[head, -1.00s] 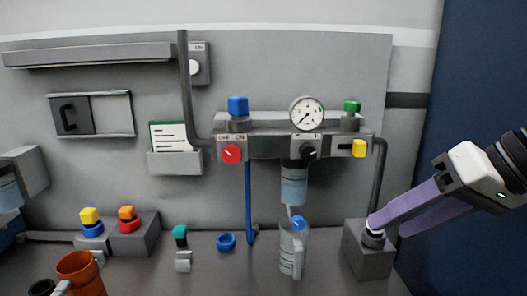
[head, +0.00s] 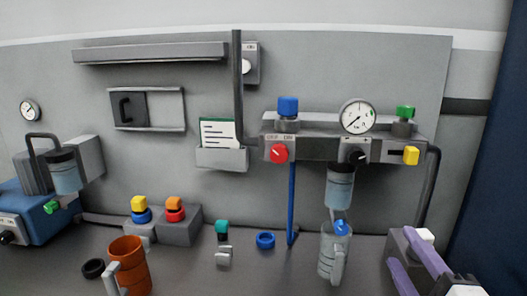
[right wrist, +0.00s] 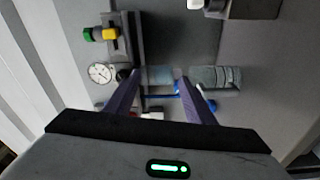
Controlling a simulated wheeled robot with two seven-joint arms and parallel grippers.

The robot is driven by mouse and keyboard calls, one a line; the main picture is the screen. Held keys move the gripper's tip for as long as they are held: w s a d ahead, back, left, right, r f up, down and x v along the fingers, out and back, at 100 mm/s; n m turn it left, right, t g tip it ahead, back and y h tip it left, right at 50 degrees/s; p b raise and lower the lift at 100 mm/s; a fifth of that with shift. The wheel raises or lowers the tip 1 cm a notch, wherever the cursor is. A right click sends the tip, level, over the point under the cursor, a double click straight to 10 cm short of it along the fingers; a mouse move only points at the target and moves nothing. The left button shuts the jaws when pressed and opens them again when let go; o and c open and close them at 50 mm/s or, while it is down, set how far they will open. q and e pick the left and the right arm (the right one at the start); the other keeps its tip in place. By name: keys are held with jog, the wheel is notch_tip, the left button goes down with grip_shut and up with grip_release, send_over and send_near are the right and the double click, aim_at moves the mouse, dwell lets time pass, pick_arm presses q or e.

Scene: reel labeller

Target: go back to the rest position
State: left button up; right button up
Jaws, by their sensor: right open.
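My right gripper (head: 408,258) is at the lower right of the head view, its two purple fingers apart with nothing seen between them. It is in front of a grey box (head: 398,243) with a white top piece, and partly hides it. In the right wrist view the same gripper (right wrist: 160,78) shows its fingers spread, with the bench fittings some way beyond them. I cannot tell whether a finger touches the box. My left gripper is not in view.
A clear jug (head: 327,255) stands under the filter cup (head: 340,188) of the gauge manifold (head: 320,148). An orange mug (head: 130,262), black ring (head: 93,268), blue ring (head: 265,240) and blue machine (head: 45,220) are further left.

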jog(key=s+f+m+g+h, duration=0.1)
jog(key=s+f+m+g, duration=0.35)
jog(key=f, duration=0.45)
jog(key=s+f+m+g, duration=0.3)
jog(key=s+f+m, duration=0.15)
jog(key=f, duration=0.35)
jog(key=s+a+f+m+g+y, duration=0.1)
jog(key=s+a+f+m+g, duration=0.15)
jog(key=s+f, duration=0.4)
jog(key=s+a+f+m+g+y, duration=0.15)
jog(key=s+f+g, duration=0.25)
jog(key=s, duration=0.5)
pick_arm(q)
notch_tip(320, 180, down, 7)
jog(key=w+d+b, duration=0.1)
jog(key=b, duration=0.8)
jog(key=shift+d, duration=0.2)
pick_arm(e)
jog(key=w+a+f+t, duration=0.2)
jog(key=f, duration=0.8)
jog(key=w+a+f+t+y, duration=0.1)
jog(key=w+a+f+t, duration=0.1)
jog(key=f, duration=0.8)
jog(key=shift+w+a, duration=0.25)
jog(key=shift+a, duration=0.6)
